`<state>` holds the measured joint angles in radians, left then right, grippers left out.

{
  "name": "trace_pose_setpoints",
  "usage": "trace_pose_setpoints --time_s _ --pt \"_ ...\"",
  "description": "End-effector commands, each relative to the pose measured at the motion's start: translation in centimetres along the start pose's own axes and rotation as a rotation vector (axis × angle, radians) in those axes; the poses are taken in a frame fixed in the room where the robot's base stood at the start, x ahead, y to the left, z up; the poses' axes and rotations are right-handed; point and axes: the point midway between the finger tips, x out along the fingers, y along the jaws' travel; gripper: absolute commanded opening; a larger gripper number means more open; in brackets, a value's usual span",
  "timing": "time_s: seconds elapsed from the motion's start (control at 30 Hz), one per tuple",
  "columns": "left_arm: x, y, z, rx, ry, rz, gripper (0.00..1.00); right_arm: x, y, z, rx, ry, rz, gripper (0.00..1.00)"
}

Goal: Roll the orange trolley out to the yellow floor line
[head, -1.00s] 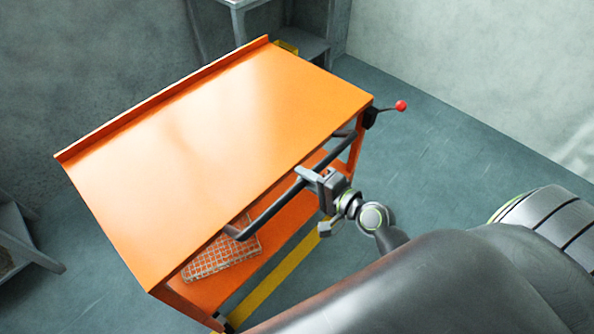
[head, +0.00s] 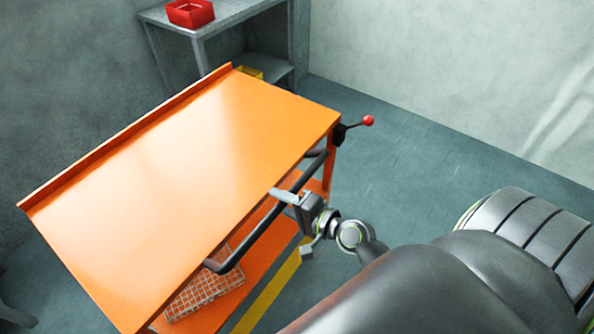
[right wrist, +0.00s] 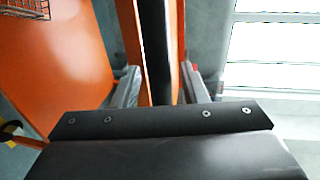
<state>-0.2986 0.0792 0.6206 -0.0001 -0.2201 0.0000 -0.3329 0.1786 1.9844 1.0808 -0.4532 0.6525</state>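The orange trolley (head: 190,150) fills the left and middle of the head view. It has a flat top, a lower shelf (head: 225,295) and a dark push handle (head: 255,235) along its near side. A lever with a red knob (head: 368,120) sticks out at its right corner. My right gripper (head: 287,197) is at the handle. In the right wrist view the handle bar (right wrist: 156,45) runs between the two spread fingers (right wrist: 165,82), and gaps show beside it. The yellow floor line (head: 270,295) shows on the floor below the trolley's near side. My left gripper is out of view.
A grey table (head: 228,12) with a red bin (head: 190,12) stands against the back wall, with a yellow object (head: 249,73) below. The floor (head: 400,150) right of the trolley is clear up to the pale wall.

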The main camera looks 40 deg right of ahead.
Motion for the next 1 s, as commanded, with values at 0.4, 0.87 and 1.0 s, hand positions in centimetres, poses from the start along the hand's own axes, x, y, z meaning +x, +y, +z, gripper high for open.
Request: trace_pose_setpoints --time_s 0.4,0.87,1.0 --pt "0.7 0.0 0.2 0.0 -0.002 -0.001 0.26 -3.2 0.2 0.0 -0.003 -0.001 0.002 0.4" --pt "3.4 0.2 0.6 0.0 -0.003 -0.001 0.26 -12.3 0.5 0.0 -0.003 -0.003 0.006 0.4" --pt "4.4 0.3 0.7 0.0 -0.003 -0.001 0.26 -14.4 0.5 0.1 -0.003 -0.004 0.006 0.4"
